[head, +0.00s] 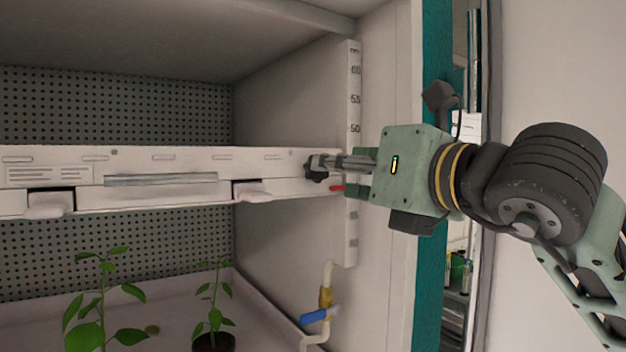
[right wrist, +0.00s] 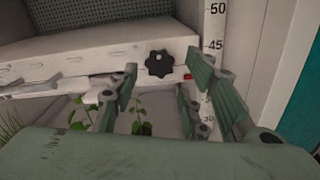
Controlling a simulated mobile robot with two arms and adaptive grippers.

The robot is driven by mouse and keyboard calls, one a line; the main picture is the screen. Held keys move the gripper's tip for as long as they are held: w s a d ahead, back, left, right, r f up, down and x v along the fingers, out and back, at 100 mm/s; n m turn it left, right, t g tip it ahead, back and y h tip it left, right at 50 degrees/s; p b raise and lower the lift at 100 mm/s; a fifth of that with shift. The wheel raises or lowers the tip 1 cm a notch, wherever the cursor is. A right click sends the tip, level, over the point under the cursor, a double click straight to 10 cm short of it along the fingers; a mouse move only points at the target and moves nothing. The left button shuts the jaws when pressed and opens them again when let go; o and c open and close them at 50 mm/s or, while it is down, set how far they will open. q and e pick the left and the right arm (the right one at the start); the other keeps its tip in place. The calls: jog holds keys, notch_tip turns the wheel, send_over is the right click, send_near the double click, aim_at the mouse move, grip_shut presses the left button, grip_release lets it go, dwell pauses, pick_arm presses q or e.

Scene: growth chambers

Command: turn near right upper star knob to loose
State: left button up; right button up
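A black star knob (head: 316,168) sits at the right end of the white shelf's front face. In the right wrist view the same knob (right wrist: 159,63) shows its dark lobed rim clearly, between and beyond my fingers. My right gripper (head: 348,166) reaches in from the right, with its fingers pointing at the knob. In the wrist view its green fingers are spread apart, one on each side of the knob, with nothing held. Whether a finger touches the knob I cannot tell. My left gripper is not in view.
The white shelf (head: 150,165) spans the chamber. A height scale (head: 351,110) runs up the right wall beside my gripper. A small red part (head: 336,188) sits just below the knob. Potted plants (head: 211,310) and a blue-handled valve (head: 314,316) are below.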

jog(key=b+v, duration=0.2)
jog(key=v, duration=0.3)
jog(key=shift+s+d, duration=0.15)
dwell(0.3)
jog(key=shift+b, duration=0.6)
